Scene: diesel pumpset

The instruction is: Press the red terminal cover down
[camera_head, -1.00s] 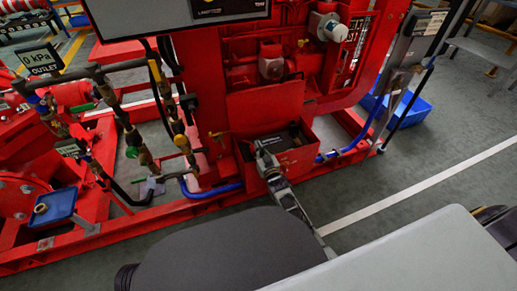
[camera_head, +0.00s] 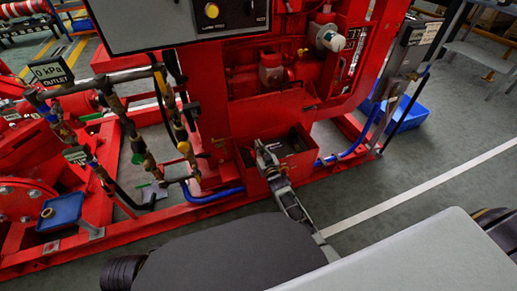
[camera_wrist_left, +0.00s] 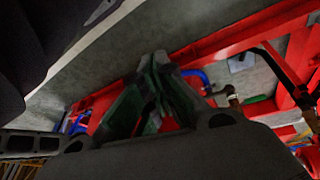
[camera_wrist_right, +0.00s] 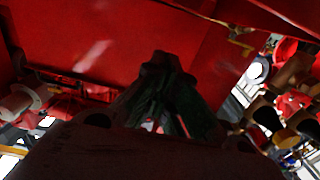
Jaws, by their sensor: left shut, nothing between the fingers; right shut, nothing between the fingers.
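The open red battery box (camera_head: 310,166) stands low on the pumpset with its red lid (camera_head: 262,115) raised behind it. A dark battery (camera_head: 284,144) lies inside. I cannot make out the red terminal cover against the red box; it is too small or hidden. My right gripper (camera_head: 261,150) is over the box's left part, shut and empty. In the right wrist view its closed fingertips (camera_wrist_right: 166,60) are in front of a large red panel; contact cannot be told. My left gripper (camera_wrist_left: 158,62) shows only in the left wrist view, shut and empty above the floor and red frame.
A grey control panel (camera_head: 165,28) hangs above and left of the box. Pipes and valves (camera_head: 135,140) stand to the left, with a blue tray (camera_head: 61,211) on the red base. A blue hose (camera_head: 350,151) runs right of the box.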

